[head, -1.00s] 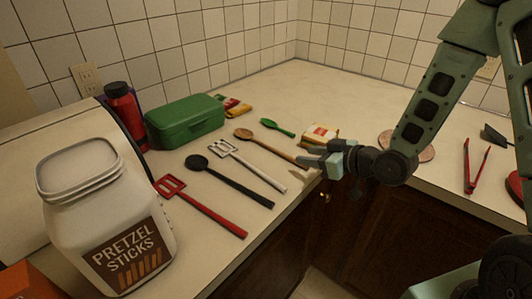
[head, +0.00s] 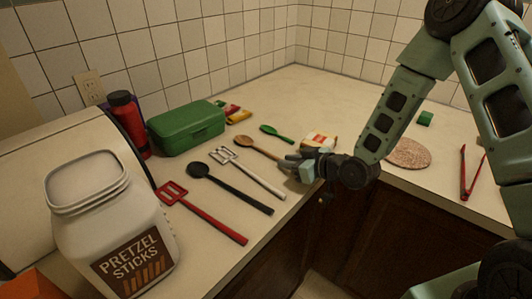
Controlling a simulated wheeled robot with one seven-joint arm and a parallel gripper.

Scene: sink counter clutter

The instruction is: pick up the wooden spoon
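The wooden spoon (head: 246,143) lies on the counter, its bowl at the far left end and its handle running right and toward the front edge. My gripper (head: 287,161) is over the handle end and hides that part of the spoon. The fingers are low, close to the counter and pointing left. They are small and dark here, so I cannot tell whether they are open or closed around the handle, or whether they touch it.
A white slotted turner (head: 250,173) lies just in front of the spoon, with a black spoon (head: 235,190) and red turner (head: 205,214) further left. A green spoon (head: 277,134) and a yellow-white packet (head: 318,141) lie behind. A round cork mat (head: 409,153) is right.

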